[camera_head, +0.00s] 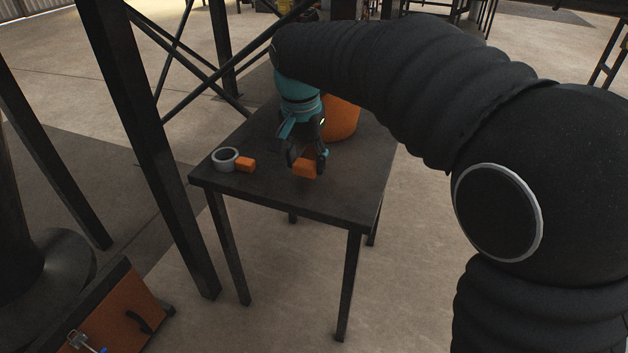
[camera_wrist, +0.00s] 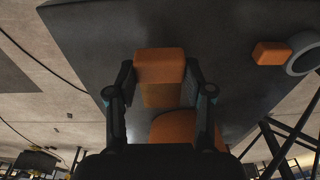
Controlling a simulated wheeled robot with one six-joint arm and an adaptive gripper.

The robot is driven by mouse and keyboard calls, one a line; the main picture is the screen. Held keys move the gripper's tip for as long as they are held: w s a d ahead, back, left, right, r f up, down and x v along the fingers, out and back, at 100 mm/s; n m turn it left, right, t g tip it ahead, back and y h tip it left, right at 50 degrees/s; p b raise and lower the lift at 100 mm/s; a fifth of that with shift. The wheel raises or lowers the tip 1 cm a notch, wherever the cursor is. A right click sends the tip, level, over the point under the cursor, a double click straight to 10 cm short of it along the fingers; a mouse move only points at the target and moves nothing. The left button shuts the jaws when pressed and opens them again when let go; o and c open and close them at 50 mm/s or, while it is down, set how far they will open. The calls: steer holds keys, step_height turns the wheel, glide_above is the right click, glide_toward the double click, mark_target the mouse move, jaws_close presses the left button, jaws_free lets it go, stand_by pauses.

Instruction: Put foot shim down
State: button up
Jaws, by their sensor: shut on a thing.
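My gripper (camera_head: 306,160) is at the dark table (camera_head: 335,198), pointing down. It is shut on an orange block, the foot shim (camera_head: 305,171). In the wrist view the foot shim (camera_wrist: 160,64) sits between the two fingers (camera_wrist: 160,98), with its front face and a darker side showing. It is over the tabletop, towards the near side. I cannot tell whether its underside touches the table.
A second, smaller orange block (camera_head: 245,164) lies beside a grey ring (camera_head: 225,159) at the table's left corner. A large orange rounded thing (camera_head: 341,118) stands behind my gripper. The tabletop's right part is bare. A dark steel post (camera_head: 150,140) rises left of the table.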

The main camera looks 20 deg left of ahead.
mark_target(314, 192)
steer(key=shift+d+f, duration=0.4)
steer(key=shift+d, duration=0.3)
steer(key=shift+d+f, duration=0.1)
steer(key=shift+f, duration=1.95)
steer(key=shift+f, duration=0.15)
steer(key=o, duration=1.3)
steer(key=r, duration=0.4)
steer(key=s+r, duration=0.1)
steer(key=r, duration=0.3)
steer(key=r+p, duration=0.1)
steer(key=r, duration=0.3)
steer(key=shift+s, duration=0.15)
steer(key=shift+r, duration=0.1)
